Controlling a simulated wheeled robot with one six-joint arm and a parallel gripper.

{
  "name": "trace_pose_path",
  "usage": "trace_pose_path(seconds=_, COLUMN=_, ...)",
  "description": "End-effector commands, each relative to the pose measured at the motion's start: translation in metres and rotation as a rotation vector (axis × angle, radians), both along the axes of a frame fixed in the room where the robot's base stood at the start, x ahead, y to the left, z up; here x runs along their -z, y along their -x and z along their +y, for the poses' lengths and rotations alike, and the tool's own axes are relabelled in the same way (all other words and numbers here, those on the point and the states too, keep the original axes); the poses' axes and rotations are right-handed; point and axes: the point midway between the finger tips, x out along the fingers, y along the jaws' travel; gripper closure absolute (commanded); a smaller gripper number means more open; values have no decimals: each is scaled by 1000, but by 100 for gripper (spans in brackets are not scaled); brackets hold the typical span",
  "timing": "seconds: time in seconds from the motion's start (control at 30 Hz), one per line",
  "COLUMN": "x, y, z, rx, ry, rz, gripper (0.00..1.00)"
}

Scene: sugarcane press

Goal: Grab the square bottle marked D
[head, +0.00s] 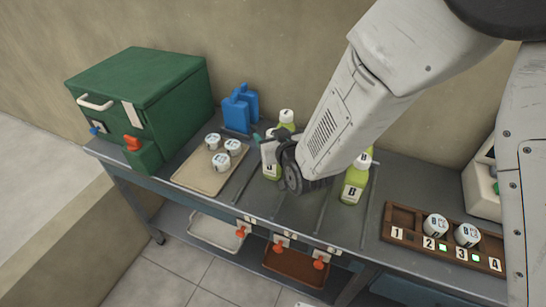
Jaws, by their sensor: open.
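Several yellow-green bottles with white caps stand in the lanes of the grey bench. One bottle (271,169) is just beside my gripper, its label partly covered. Another bottle (287,118) stands behind it, mostly hidden below the cap. To the right of my arm a bottle (354,185) shows the letter B, with another white cap behind it. I cannot read a D on any bottle in this view. My gripper (263,143) is open, at the upper part of the left front bottle. Whether that bottle is between the fingers I cannot tell.
A green box machine (140,88) stands at the left. A tray (188,178) holds white-lidded jars, with blue containers (239,110) behind it. A brown numbered rack (399,224) with two jars is at the right.

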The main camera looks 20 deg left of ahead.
Motion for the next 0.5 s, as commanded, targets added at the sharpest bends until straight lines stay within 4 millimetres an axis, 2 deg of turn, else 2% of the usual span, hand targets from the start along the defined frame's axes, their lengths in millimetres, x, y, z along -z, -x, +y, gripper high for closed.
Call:
trace_pose_path(seconds=0.27, x=1, y=-2, z=5, rx=-3, ry=0, rz=0, gripper=40)
trace_pose_path(seconds=0.5, x=1, y=-2, z=5, rx=-3, ry=0, rz=0, gripper=100)
